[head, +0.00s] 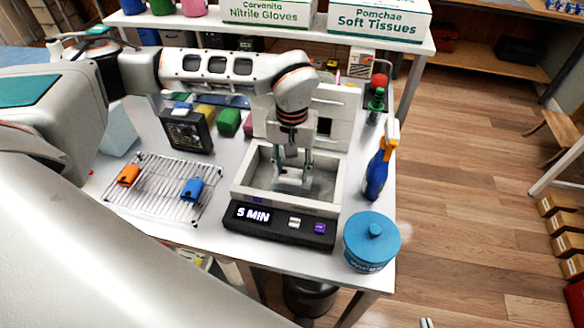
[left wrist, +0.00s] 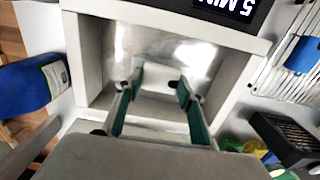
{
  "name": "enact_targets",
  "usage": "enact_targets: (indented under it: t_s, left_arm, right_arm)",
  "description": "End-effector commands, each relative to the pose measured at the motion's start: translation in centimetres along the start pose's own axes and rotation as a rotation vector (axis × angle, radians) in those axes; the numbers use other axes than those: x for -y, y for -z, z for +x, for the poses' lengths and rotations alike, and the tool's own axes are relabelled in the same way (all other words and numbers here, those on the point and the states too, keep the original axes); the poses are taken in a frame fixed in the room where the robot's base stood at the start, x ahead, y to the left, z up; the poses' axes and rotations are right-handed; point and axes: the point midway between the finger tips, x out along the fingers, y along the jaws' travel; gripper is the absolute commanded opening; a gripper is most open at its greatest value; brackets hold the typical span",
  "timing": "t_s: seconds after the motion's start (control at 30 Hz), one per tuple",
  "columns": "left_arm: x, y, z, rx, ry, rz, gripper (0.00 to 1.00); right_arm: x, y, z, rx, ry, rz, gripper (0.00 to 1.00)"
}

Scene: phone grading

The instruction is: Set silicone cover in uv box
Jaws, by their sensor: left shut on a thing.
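The UV box (head: 285,205) stands open on the white table, with a grey, shiny inside and a lit "5 MIN" display on its black front panel. In the left wrist view the box (left wrist: 90,60) fills the middle. My left gripper (head: 292,183) reaches down inside the box. In the wrist view its green-padded fingers (left wrist: 157,92) are shut on a pale grey-white silicone cover (left wrist: 160,76) with a small dark hole. The cover is low in the box; I cannot tell whether it touches the floor. Only small tips of my right gripper (head: 427,323) show at the bottom edge.
A wire rack (head: 165,190) left of the box holds an orange and a blue case. A blue spray bottle (head: 376,175) and a round blue tub (head: 371,243) stand close on the right. A black fan unit (head: 187,130) stands behind the rack.

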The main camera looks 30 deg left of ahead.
Motion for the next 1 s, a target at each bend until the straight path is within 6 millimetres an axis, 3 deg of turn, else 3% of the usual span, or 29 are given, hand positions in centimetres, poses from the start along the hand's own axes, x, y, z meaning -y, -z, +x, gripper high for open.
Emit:
enact_targets:
  t_s: [0.17, 0.2, 0.27, 0.3, 0.67, 0.83, 1.0]
  left_arm:
    - [0.0, 0.0, 0.0, 0.000, 0.000, 0.000, 0.22]
    - [0.0, 0.0, 0.0, 0.000, 0.000, 0.000, 0.41]
    - [0.0, 0.0, 0.0, 0.000, 0.000, 0.000, 0.56]
    - [0.0, 0.0, 0.0, -0.001, 0.000, 0.000, 0.58]
    - [0.0, 0.0, -0.2, -0.001, 0.000, 0.000, 0.58]
    - [0.0, 0.2, -2.3, -0.006, -0.001, 0.000, 0.58]
    - [0.0, 0.2, -5.8, -0.007, -0.001, 0.000, 0.58]
  right_arm:
    - [0.0, 0.2, 0.0, -0.004, 0.000, 0.000, 0.00]
    - [0.0, 0.2, 0.0, -0.004, 0.000, 0.000, 0.00]
    - [0.0, 0.2, 0.0, -0.004, 0.000, 0.000, 0.00]
    - [0.0, 0.2, 0.0, -0.004, 0.000, 0.000, 0.00]
    - [0.0, -0.3, 0.0, 0.006, 0.000, -0.002, 0.00]
    - [0.0, -0.2, 0.0, 0.003, 0.000, -0.001, 0.00]
    - [0.0, -0.1, 0.0, 0.002, 0.000, 0.000, 0.00]
